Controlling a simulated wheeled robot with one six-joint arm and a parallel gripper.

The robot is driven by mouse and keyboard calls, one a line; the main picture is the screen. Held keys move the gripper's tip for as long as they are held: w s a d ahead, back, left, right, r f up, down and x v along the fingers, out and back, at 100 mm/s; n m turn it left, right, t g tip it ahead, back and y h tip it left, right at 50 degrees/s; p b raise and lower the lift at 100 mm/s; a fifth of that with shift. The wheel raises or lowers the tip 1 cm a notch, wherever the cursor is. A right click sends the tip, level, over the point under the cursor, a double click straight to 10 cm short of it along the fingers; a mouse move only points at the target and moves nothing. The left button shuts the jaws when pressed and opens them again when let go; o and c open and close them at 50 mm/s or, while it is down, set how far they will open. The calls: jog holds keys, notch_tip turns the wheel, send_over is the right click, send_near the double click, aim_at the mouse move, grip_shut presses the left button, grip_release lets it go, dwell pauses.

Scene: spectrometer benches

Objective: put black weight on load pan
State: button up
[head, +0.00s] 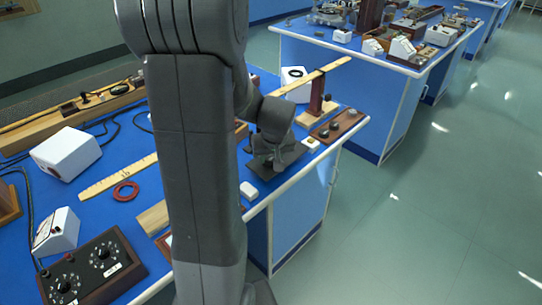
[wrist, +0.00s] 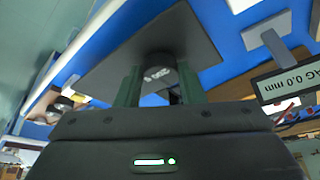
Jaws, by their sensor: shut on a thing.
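My gripper (head: 275,152) is over the near right part of the blue bench. In the wrist view its two dark green fingers (wrist: 160,88) are shut on the black weight (wrist: 158,66), a short dark cylinder with pale marking. A dark flat square plate, which looks like the load pan, lies just beyond the weight in the wrist view (wrist: 110,62) and under my gripper in the head view (head: 263,170). I cannot tell whether the weight touches the plate. In the head view the weight is hidden by my gripper.
A wooden rack (head: 350,117) with several dark round weights lies at the bench's right edge. A post (head: 316,95) with a wooden beam stands behind my gripper. A readout (wrist: 288,82) shows sag 0.0 mm. A small white block (head: 249,191) lies near the front edge.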

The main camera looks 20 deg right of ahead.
jog(key=shift+f, duration=0.1)
jog(key=shift+f, duration=0.15)
jog(key=o, duration=1.1)
jog(key=shift+s+r, duration=0.1)
jog(key=shift+r, duration=0.65)
jog(key=v, duration=1.1)
jog(key=shift+p, duration=0.4)
jog(key=shift+a, duration=0.1)
